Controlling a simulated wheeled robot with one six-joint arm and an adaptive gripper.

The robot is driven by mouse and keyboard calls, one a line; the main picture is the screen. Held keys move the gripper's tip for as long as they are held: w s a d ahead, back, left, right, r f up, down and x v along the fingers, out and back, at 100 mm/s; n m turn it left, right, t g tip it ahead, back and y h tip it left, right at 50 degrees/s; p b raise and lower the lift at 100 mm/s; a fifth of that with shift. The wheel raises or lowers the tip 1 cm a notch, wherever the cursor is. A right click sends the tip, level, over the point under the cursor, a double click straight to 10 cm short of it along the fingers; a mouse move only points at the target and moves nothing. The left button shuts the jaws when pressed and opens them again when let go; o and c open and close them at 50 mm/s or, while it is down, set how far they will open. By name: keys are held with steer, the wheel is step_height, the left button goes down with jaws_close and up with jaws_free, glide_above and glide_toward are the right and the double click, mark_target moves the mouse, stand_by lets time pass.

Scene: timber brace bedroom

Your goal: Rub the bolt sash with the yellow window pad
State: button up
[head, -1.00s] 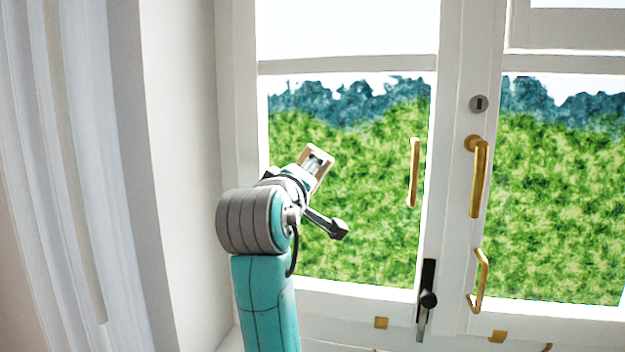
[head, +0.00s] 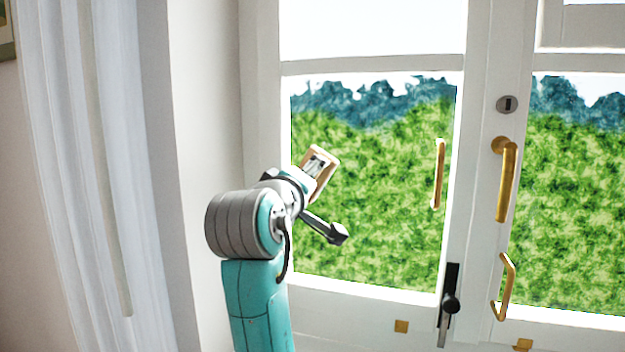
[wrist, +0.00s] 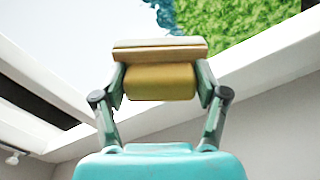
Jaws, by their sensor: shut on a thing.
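The yellow window pad (head: 328,183) is held in my gripper (head: 316,168), in front of the left part of the left window sash. In the wrist view the yellow pad (wrist: 160,83) with a tan backing sits between both fingers of my gripper (wrist: 160,90). The left sash (head: 375,63) has a white frame, a large pane and a black bolt (head: 449,300) at its lower right, so it looks like the bolt sash. Whether the pad touches the glass cannot be told. My gripper hides a little of the pane.
A brass handle (head: 437,175) is on the left sash. Two more brass handles (head: 507,185) (head: 505,290) are on the right sash side. A white curtain (head: 75,150) hangs at the left, beside the wall reveal (head: 205,120). The pane right of my gripper is clear.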

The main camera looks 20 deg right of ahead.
steer(key=shift+v, duration=1.95)
steer(key=shift+s, duration=0.1)
steer(key=v, duration=0.2)
steer(key=shift+s+a, duration=0.2)
steer(key=shift+s, duration=0.1)
